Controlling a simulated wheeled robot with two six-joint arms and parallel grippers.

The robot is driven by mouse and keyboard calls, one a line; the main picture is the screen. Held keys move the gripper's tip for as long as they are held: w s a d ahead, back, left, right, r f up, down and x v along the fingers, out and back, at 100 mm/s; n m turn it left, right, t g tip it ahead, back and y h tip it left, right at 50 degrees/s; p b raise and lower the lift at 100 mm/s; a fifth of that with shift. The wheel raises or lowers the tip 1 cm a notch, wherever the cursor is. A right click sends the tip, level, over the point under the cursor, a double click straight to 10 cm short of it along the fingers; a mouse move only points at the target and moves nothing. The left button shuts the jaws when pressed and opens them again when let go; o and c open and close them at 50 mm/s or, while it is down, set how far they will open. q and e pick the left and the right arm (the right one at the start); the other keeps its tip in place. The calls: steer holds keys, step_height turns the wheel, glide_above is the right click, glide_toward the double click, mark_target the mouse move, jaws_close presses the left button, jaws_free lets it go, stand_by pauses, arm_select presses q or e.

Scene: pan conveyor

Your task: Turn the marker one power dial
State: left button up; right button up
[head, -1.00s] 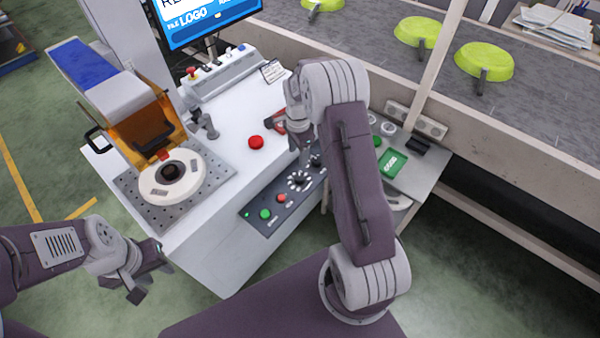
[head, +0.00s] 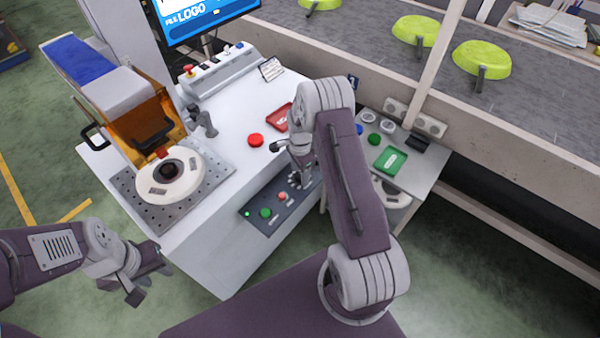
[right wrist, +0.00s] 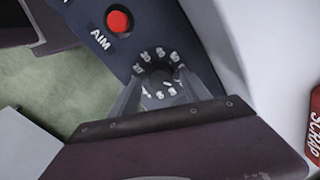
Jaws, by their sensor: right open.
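The marker's control panel (head: 268,218) is a dark strip on the front edge of the white bench. My right gripper (head: 297,184) is over this panel and hides most of the dials in the head view. In the right wrist view a dial with a ring of white numbers (right wrist: 160,54) lies between the fingertips of my right gripper (right wrist: 161,88). The fingers are apart, one on each side of the dial; contact cannot be told. The dial's centre is partly hidden. My left gripper (head: 150,276) is open and empty, left of the bench, over the floor.
Green (head: 265,213) and red (head: 282,196) buttons sit left of my right gripper. A larger red button (head: 255,140) and a red tray (head: 281,117) are on the bench top. The marking machine (head: 172,188) is at left. Lime pans (head: 482,60) lie on the conveyor behind.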

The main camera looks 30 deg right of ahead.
jaws_close()
steer(key=shift+n, duration=0.3)
steer(key=n+p, duration=0.1)
steer(key=n, duration=0.2)
steer(key=shift+r, duration=0.1)
steer(key=n+p, duration=0.1)
steer(key=n, duration=0.2)
steer(key=shift+w+n, duration=0.1)
steer(key=shift+n, duration=0.2)
steer(key=n, duration=0.3)
steer(key=shift+n+p, duration=0.4)
steer(key=shift+n, duration=1.7)
